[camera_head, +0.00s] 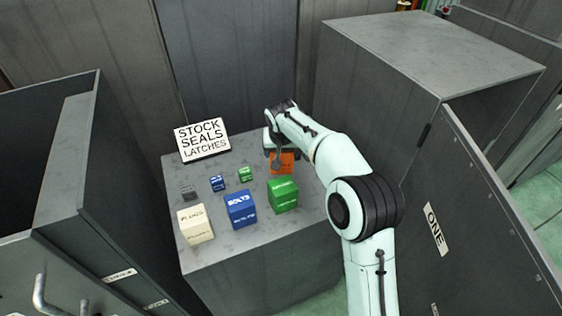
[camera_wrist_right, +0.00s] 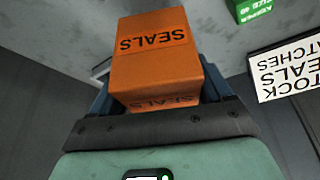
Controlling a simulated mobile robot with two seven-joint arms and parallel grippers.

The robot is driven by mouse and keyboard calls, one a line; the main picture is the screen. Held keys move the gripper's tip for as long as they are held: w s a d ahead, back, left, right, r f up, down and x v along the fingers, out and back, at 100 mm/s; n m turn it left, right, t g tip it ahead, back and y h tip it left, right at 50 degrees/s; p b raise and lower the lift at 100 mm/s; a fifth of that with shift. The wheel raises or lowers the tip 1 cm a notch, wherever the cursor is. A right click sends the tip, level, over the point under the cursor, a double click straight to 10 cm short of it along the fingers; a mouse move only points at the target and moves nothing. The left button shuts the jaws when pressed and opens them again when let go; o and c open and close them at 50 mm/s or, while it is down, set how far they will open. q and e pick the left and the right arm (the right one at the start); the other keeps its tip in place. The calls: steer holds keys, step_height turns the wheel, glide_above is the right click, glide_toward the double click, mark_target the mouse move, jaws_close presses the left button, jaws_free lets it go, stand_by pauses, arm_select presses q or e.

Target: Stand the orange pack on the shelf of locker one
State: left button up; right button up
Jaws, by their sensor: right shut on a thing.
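The orange pack (camera_head: 282,165), lettered SEALS, is at the back right of the grey stock table (camera_head: 250,255). My right gripper (camera_head: 279,148) is shut on it from behind and above; the arm reaches over from the right. In the right wrist view the orange pack (camera_wrist_right: 158,65) sits between the two blue fingers. I cannot tell whether it still touches the table. Locker one (camera_head: 430,55) is the grey cabinet at right. Its door (camera_head: 480,215), marked ONE, stands open toward me. Its shelf is hidden. My left gripper is not in view.
On the table stand a cream pack (camera_head: 195,224), a blue BOLTS pack (camera_head: 241,209), a large green pack (camera_head: 284,196) and several small blocks. A STOCK SEALS LATCHES sign (camera_head: 202,140) stands at the back. Another grey cabinet (camera_head: 70,180) is at left.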

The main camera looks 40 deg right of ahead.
steer(key=shift+f+b, duration=0.3)
steer(key=shift+f, duration=1.6)
steer(key=shift+f, duration=0.2)
steer(key=o, duration=1.1)
steer(key=shift+o, duration=0.2)
steer(key=shift+r, duration=0.1)
